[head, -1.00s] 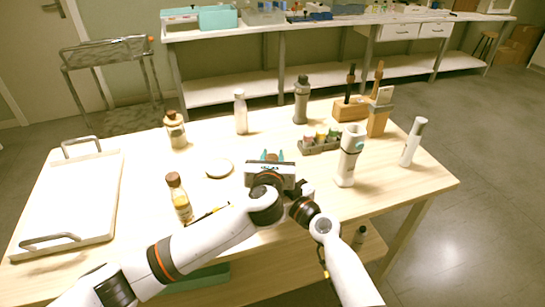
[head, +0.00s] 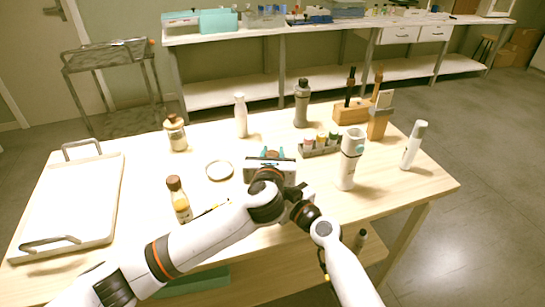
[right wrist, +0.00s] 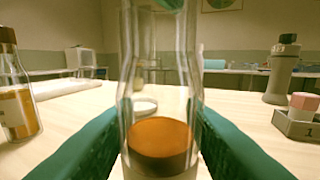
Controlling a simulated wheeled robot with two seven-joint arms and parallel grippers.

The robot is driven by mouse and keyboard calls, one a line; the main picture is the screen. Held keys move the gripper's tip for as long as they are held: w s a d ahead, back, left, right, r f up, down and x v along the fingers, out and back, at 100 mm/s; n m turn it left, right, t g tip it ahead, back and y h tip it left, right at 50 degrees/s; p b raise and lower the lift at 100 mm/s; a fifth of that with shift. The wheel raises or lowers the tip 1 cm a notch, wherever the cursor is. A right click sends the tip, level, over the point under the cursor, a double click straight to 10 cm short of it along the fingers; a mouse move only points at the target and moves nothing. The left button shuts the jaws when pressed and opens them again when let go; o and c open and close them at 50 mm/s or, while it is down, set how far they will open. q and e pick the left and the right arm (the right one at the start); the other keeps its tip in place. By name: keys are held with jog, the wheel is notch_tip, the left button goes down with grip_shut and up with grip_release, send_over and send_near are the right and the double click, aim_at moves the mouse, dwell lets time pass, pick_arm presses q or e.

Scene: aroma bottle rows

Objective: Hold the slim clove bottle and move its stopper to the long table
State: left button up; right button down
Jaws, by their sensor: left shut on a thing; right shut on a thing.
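In the right wrist view the teal fingers of my right gripper (right wrist: 160,128) are shut around a clear slim glass bottle (right wrist: 160,75), which stands upright between them. Orange-brown contents (right wrist: 160,137) fill its lower part. A teal tip (right wrist: 170,4), likely of my left gripper, shows at the bottle's top edge. In the head view my left gripper (head: 269,154) is over the middle of the wooden table (head: 385,205). Its body hides the bottle, my right fingers and whatever it is shut on; the stopper cannot be made out.
An amber bottle with a brown cap (head: 178,198) and a round dish (head: 219,170) stand left of the grippers. A white grinder-like bottle (head: 350,158) and a small rack (head: 319,149) are close on the right. A white tray (head: 105,185) lies far left. A long white bench (head: 225,88) runs behind.

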pick_arm(q)
jog(key=shift+r, duration=0.2)
jog(key=shift+r, duration=1.95)
pick_arm(e)
jog(key=c, duration=0.8)
grip_release()
